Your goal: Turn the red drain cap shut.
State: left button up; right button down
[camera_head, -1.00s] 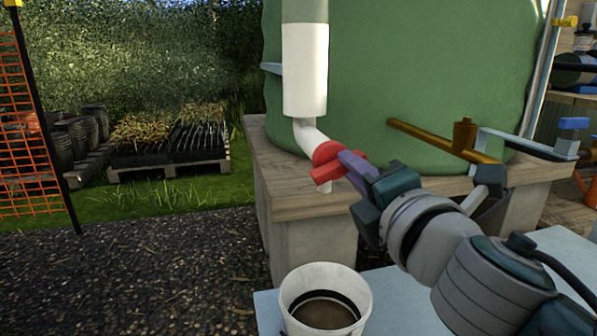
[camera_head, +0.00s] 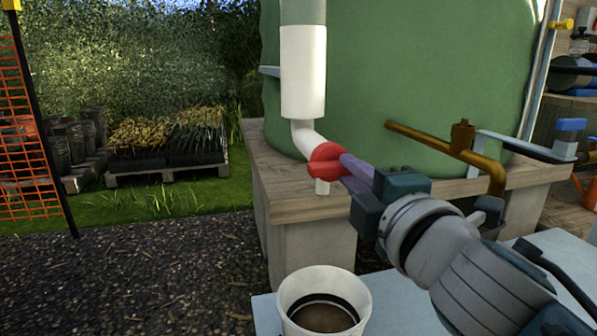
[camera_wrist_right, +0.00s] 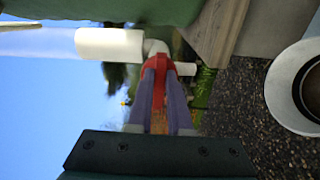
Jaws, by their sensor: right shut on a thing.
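The red drain cap (camera_head: 325,160) sits at the lower end of the white elbow below the white pipe (camera_head: 303,72). My right gripper (camera_head: 350,170) reaches in from the right and is shut on the red cap. In the right wrist view the two purple fingers of the gripper (camera_wrist_right: 160,88) lie on either side of the red cap (camera_wrist_right: 161,64). Part of the cap is hidden by the fingers. A short white spout (camera_head: 322,187) points down under the cap. My left gripper is not in view.
A white bucket (camera_head: 282,296) with brown contents stands below on a pale blue surface (camera_head: 266,310). The green tank (camera_head: 400,60) rests on a wooden stand (camera_head: 275,190).

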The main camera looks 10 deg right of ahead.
jog(key=c, duration=0.8)
grip_release()
jog(key=shift+c, duration=0.2)
jog(key=shift+s, duration=0.15)
jog(key=s+p, duration=0.1)
jog(key=s, duration=0.8)
jog(key=shift+s+d, duration=0.2)
jog(key=shift+s, duration=0.15)
